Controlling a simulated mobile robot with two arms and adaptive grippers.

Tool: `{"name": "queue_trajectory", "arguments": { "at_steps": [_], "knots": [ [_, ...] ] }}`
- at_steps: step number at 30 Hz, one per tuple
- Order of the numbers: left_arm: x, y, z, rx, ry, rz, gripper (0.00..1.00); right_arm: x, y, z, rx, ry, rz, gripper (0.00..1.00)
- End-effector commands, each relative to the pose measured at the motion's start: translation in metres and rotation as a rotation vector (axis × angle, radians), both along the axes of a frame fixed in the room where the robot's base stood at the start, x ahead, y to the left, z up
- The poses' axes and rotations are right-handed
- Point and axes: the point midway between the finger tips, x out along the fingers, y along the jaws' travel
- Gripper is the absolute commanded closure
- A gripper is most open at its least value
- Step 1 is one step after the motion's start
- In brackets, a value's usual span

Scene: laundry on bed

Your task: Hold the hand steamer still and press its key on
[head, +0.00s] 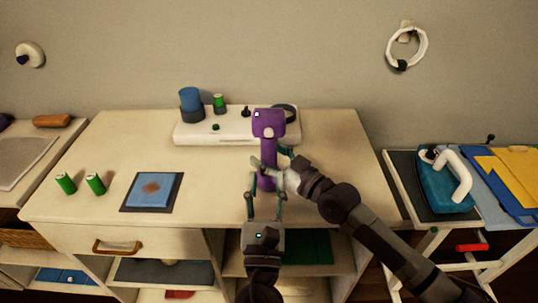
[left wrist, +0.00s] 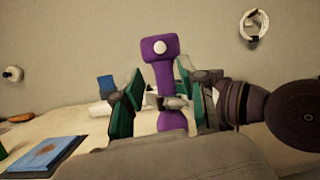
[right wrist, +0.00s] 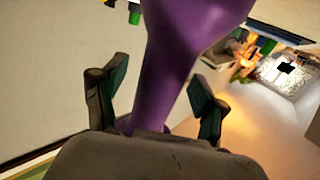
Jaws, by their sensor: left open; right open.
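The purple hand steamer (head: 268,125) stands upright on the table, its wider head at the top. Its white round key (left wrist: 160,47) faces my left gripper in the left wrist view. My right gripper (head: 270,163) is open, reaching in from the right around the steamer's handle. In the right wrist view the purple handle (right wrist: 178,55) passes between its spread fingers without both visibly closing on it. My left gripper (head: 265,205) is open and empty, low in front of the steamer and pointing at it. The steamer's foot is partly hidden by the grippers.
A white raised board (head: 205,132) with a blue cup (head: 191,103) and a green can (head: 219,103) is behind the steamer. An ironing stand with a teal iron (head: 443,184) is right.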

Motion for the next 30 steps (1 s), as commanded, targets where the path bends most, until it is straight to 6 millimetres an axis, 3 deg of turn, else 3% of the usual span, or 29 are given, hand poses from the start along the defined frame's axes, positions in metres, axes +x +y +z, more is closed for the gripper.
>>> {"name": "queue_trajectory", "arguments": {
  "at_steps": [3, 16, 19, 27, 30],
  "knots": [
    [0.0, 0.0, 0.0, 0.0, 0.0, 0.0, 0.58, -0.0001, 0.0, 0.0002, 0.0, 0.0, 0.0, 0.28],
    [0.0, 0.0, 0.0, 0.0, 0.0, 0.0, 0.58, -0.0003, -0.0003, 0.0002, 0.001, -0.001, 0.0, 1.0],
    [0.0, 0.0, 0.0, 0.0, 0.0, 0.0, 0.58, -0.0003, -0.0003, 0.0002, 0.0, 0.0, 0.0, 1.0],
    [0.0, 0.0, 0.0, 0.0, 0.0, 0.0, 1.0, -0.0003, -0.0003, 0.0001, 0.0, 0.0, 0.0, 1.0],
    [0.0, 0.0, 0.0, 0.0, 0.0, 0.0, 1.0, -0.0003, -0.0003, 0.0001, 0.0, 0.0, 0.0, 1.0]
  ]
}}
